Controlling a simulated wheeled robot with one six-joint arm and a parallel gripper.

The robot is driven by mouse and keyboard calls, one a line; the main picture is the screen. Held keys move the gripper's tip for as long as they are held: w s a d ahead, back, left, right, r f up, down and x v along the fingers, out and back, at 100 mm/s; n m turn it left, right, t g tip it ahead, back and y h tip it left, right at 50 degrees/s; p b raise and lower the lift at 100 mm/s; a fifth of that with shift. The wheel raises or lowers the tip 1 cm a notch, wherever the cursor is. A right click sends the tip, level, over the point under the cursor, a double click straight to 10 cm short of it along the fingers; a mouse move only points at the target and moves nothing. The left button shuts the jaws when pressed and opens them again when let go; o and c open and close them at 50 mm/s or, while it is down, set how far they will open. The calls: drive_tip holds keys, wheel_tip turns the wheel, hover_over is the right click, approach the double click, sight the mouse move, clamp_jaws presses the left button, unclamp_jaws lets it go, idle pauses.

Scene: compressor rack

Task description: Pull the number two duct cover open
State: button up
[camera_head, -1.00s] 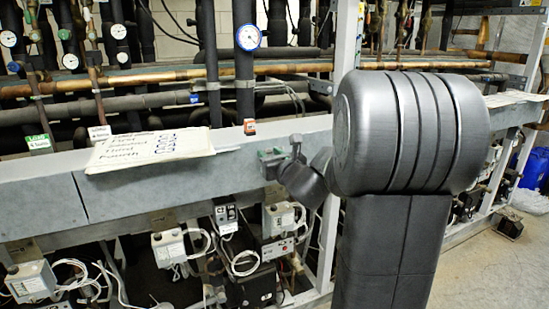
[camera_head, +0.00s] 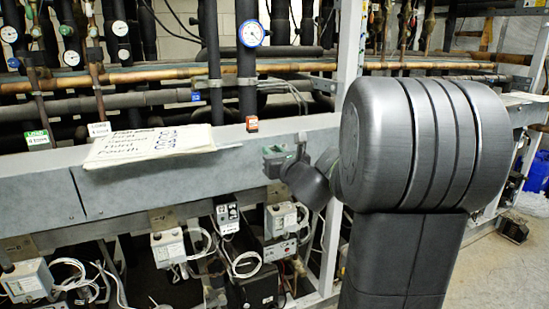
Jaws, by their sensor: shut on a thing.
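A long grey metal duct runs across the rack at mid height, and a seam divides its front into panels. The long panel right of the seam, which I take to be the number two duct cover (camera_head: 160,188), looks nearly upright; any gap at its top edge is too small to tell. My gripper (camera_head: 271,158) is at the upper edge of this panel near its right part, shut on it. The fingertips are small and partly hidden by the wrist. My bulky grey arm hides the duct further right.
Handwritten paper sheets (camera_head: 150,146) and a small orange-red block (camera_head: 252,124) lie on the duct top. Pipes and gauges (camera_head: 251,33) stand behind. Grey electrical boxes (camera_head: 170,246) with loose white cables sit below. A blue container (camera_head: 537,170) is at the far right.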

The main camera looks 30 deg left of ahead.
drive_tip(key=shift+f+b, duration=0.2)
drive_tip(key=shift+b, duration=0.2)
drive_tip(key=shift+c, duration=0.4)
drive_tip(key=s+d+f+y+b, duration=0.1)
drive_tip(key=b, duration=0.3)
drive_tip(key=shift+s+d, duration=0.1)
drive_tip(key=shift+d, duration=0.05)
drive_tip(key=b, duration=0.2)
drive_tip(key=shift+s+d+f+t+b, duration=0.1)
drive_tip(key=shift+s+d+t+b, duration=0.2)
drive_tip(key=shift+d+t, duration=0.1)
drive_tip(key=shift+s+d+r, duration=0.1)
drive_tip(key=shift+d+r, duration=0.05)
drive_tip(key=shift+r, duration=0.05)
drive_tip(key=shift+s+d+f+y+b, duration=0.15)
drive_tip(key=shift+f+y+b, duration=0.2)
drive_tip(key=shift+b, duration=0.65)
drive_tip(key=d+t+b, duration=0.1)
drive_tip(key=b, duration=0.2)
drive_tip(key=shift+s+f+y, duration=0.15)
drive_tip(key=shift+s+y, duration=0.1)
drive_tip(key=shift+s, duration=0.25)
drive_tip(key=shift+d+f+b, duration=0.1)
drive_tip(key=shift+d+b, duration=0.05)
drive_tip(key=shift+b, duration=0.55)
